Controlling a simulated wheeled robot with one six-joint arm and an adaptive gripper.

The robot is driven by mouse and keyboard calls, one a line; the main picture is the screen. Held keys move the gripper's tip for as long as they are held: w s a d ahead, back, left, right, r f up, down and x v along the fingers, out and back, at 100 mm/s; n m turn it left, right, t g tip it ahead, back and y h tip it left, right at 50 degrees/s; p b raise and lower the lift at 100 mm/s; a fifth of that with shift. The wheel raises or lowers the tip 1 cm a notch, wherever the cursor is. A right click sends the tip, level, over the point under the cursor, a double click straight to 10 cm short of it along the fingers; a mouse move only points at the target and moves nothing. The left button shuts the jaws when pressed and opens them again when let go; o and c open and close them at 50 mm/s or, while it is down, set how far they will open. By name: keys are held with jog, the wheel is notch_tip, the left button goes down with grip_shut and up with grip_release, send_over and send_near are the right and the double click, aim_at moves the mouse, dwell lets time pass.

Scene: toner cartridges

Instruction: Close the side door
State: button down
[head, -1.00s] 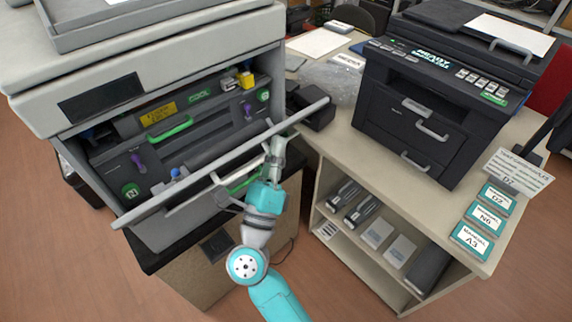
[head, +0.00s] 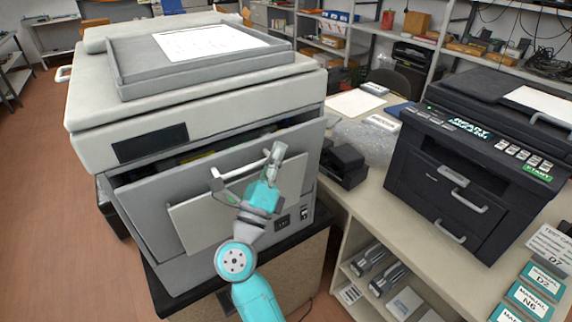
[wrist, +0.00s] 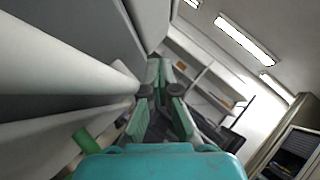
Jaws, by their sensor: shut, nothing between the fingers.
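The large grey printer's door (head: 145,215) is a wide grey panel with a bar handle (head: 240,166) on its front. It stands almost upright, with a dark gap along its top edge through which a little of the inside shows. My gripper (head: 273,158) is at the right end of the handle, against or very close to the door's outer side; exact contact is unclear. In the wrist view, my gripper (wrist: 160,75) has its fingers together and empty, with pale grey door and handle surfaces close on the left.
A black printer (head: 475,180) stands on the beige counter (head: 375,165) at right. A small black device (head: 345,165) sits on the counter beside the grey printer. Shelves below hold several cartridges and boxes. Wooden floor is open at the left.

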jog(key=shift+w+a+r+n+y, duration=0.2)
jog(key=shift+w+a+n+y, duration=0.15)
jog(key=shift+w, duration=0.15)
jog(key=shift+w+a+r+n+y, duration=0.2)
jog(key=shift+w+a+n+y, duration=0.15)
jog(key=shift+w, duration=0.1)
jog(key=shift+d, duration=0.1)
